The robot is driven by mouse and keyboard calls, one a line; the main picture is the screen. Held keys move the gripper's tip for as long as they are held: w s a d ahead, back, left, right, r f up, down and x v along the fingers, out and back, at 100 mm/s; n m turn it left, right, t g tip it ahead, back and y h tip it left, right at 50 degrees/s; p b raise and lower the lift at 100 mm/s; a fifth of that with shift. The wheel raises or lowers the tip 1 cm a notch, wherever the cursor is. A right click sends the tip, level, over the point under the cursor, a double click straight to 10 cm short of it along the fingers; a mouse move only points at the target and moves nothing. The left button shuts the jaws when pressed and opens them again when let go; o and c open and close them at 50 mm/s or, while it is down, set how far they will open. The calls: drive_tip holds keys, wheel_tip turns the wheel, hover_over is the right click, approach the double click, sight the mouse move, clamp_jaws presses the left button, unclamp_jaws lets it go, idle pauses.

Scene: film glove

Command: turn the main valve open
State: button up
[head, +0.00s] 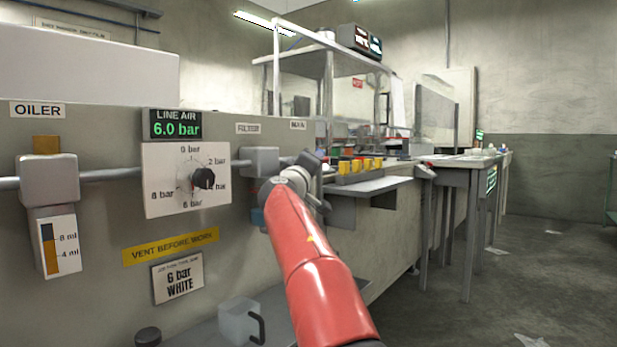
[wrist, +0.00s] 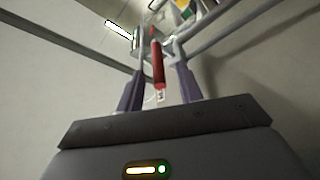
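In the wrist view, a red bar-shaped handle (wrist: 157,65), apparently the main valve's lever, stands between the two fingers of my gripper (wrist: 158,72). A gap shows on each side of the bar, so the fingers are open around it and not closed on it. In the head view my red arm reaches up to the pipe, and my gripper (head: 314,178) is at the pipe's right end, below a small label that seems to read MAIN (head: 298,125). The valve itself is mostly hidden there behind my arm and wrist.
Left of my gripper, the pipe carries a grey filter block (head: 260,161), a LINE AIR gauge (head: 187,180) with a 6.0 bar display (head: 176,124), and an oiler (head: 48,180). A bench with yellow items (head: 358,165) stands to the right. Open floor lies at the lower right.

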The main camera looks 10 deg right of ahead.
drive_tip(key=shift+v, duration=2.3)
drive_tip(key=s+d+f+m+g+y, duration=0.2)
drive_tip(key=s+d+f+m+g, duration=0.4)
drive_tip(key=s+d+f, duration=0.85)
drive_tip(key=s+a+f+g+y, duration=0.35)
drive_tip(key=s+f, duration=0.75)
drive_tip(key=s, duration=0.4)
drive_tip(key=s+a+f+g+y, duration=0.35)
drive_tip(key=s+f, duration=0.75)
drive_tip(key=s, duration=0.5)
wheel_tip(320, 180, up, 13)
drive_tip(key=a+p, duration=0.1)
drive_tip(key=p, duration=1.2)
drive_tip(key=shift+m, duration=0.3)
